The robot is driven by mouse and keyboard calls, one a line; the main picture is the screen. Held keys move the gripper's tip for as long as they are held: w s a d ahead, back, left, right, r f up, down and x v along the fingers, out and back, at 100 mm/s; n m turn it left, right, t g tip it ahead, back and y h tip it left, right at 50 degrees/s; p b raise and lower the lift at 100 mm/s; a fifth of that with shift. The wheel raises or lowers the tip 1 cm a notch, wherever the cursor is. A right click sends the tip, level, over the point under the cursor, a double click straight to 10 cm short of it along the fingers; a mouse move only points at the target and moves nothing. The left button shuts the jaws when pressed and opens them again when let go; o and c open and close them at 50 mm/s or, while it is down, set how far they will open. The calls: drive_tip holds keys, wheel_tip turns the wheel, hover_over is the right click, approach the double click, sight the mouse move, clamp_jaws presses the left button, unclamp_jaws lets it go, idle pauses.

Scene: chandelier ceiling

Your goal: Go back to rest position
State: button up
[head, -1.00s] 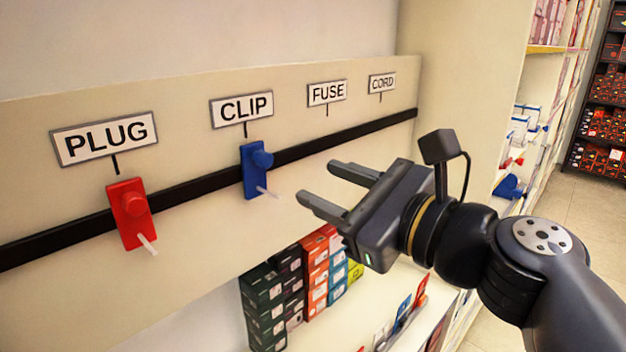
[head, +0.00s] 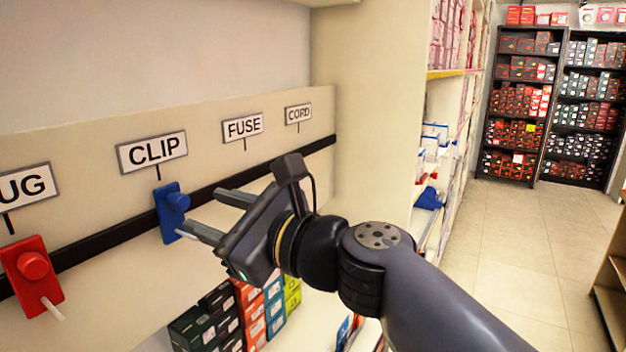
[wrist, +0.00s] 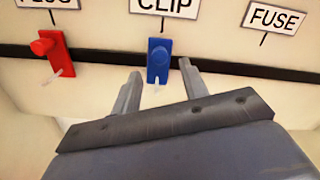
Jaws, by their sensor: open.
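My gripper (head: 212,213) is open and empty, held in front of the panel to the right of the blue piece in the head view. In the wrist view its two fingers (wrist: 160,90) point toward the panel, below and in front of the blue piece. The blue piece (head: 168,210) hangs on the black rail under the CLIP sign; it also shows in the wrist view (wrist: 157,64). The red piece (head: 32,275) hangs on the rail under the PLUG sign, which is cut off at the left edge; it also shows in the wrist view (wrist: 60,55).
The FUSE sign (head: 243,128) and CORD sign (head: 298,114) have bare rail below them. Stacked boxes (head: 265,312) stand on a shelf below the panel. Stocked shelves (head: 520,100) stand at the back right, with open floor (head: 520,240) before them.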

sight(186, 202)
drive_tip(key=x, duration=0.5)
drive_tip(key=shift+w, duration=0.1)
drive_tip(key=shift+w+d, duration=0.1)
